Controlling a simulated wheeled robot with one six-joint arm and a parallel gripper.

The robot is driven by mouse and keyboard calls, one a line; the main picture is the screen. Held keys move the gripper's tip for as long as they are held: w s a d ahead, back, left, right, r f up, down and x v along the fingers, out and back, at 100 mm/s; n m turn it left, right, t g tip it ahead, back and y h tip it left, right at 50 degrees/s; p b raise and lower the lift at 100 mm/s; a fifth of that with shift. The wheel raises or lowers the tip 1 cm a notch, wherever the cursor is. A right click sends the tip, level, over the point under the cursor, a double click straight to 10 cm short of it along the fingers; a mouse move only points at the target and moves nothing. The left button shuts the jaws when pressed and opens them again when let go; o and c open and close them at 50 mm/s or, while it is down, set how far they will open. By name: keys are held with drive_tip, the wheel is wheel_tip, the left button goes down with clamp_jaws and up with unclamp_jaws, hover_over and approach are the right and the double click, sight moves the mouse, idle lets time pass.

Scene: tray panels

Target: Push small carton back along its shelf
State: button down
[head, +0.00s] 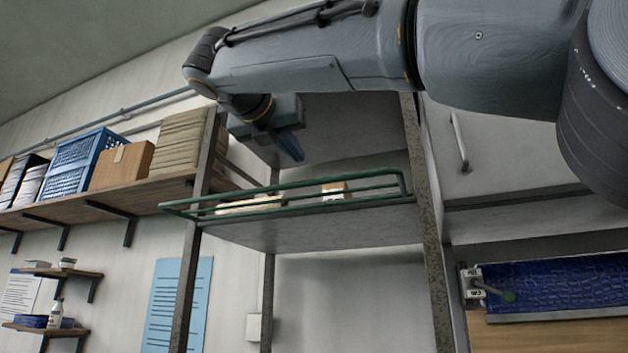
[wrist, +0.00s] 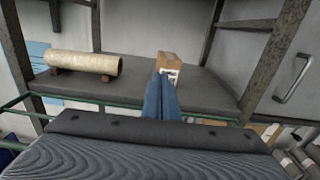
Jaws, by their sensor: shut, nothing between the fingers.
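The small carton (wrist: 170,60) is brown with a white printed label and stands on the grey shelf (wrist: 215,92) in the wrist view. In the head view the carton (head: 335,187) shows partly behind the green rail. My gripper (wrist: 162,78) is shut and empty, its blue fingers pointing toward the carton and covering part of its lower front. I cannot tell from the wrist view whether they touch. In the head view my gripper (head: 297,156) is above the rail, up and to the left of the carton, with a gap between them.
A pale roll (wrist: 88,64) lies on small supports to the left on the same shelf. A green rail (head: 290,193) runs along the shelf's front. Metal posts (head: 420,170) stand at the shelf's corners. Bare shelf lies between roll and carton and to the carton's right.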

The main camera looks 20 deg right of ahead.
sight(328, 188)
drive_tip(key=p+x, duration=0.3)
drive_tip(key=x, duration=1)
drive_tip(key=shift+d, duration=0.2)
drive_tip(key=shift+w, duration=0.1)
